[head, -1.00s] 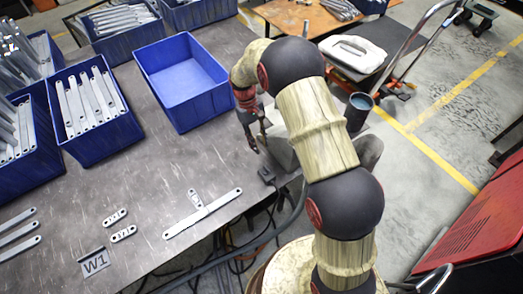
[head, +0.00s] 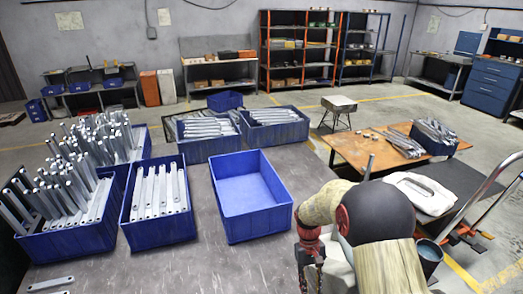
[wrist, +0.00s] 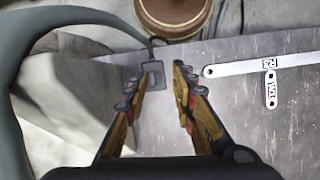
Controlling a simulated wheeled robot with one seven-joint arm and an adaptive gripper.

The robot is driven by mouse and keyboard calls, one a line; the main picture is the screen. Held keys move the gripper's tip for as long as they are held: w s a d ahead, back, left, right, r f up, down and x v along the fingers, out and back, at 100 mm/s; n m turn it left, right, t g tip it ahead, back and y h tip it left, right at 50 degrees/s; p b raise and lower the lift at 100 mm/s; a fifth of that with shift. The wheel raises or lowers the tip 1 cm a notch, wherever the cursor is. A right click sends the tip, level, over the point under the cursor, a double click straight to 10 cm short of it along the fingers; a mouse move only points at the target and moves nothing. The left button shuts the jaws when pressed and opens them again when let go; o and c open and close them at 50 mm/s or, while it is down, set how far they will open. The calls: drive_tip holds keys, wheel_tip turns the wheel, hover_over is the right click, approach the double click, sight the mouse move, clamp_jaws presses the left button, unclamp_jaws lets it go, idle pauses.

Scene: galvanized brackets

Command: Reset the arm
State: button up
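My arm (head: 378,228), in tan and black with red rings, is at the lower right of the head view, cut off by the bottom edge. In the head view the gripper (head: 312,268) is partly seen, just right of and nearer than the empty blue bin (head: 252,224).
Blue bins of galvanized brackets (head: 158,232) stand left of the empty bin, with more behind. Flat bracket pieces (wrist: 262,64) lie on the table in the wrist view.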

drive_tip(key=s+r+t, duration=0.3)
drive_tip(key=s+r, duration=0.4)
drive_tip(key=r, duration=0.3)
drive_tip(key=s+d+r+m+t, duration=0.1)
drive_tip(key=s+r+t, duration=0.2)
drive_tip(key=s+r, duration=0.4)
drive_tip(key=s+r+m+t+y, duration=0.1)
drive_tip(key=s+r+t, duration=0.2)
drive_tip(key=s+r, duration=0.5)
wheel_tip(320, 180, up, 6)
drive_tip(key=shift+d+f+t, duration=0.1)
drive_tip(key=shift+d+t, duration=0.2)
drive_tip(key=shift+d, duration=0.1)
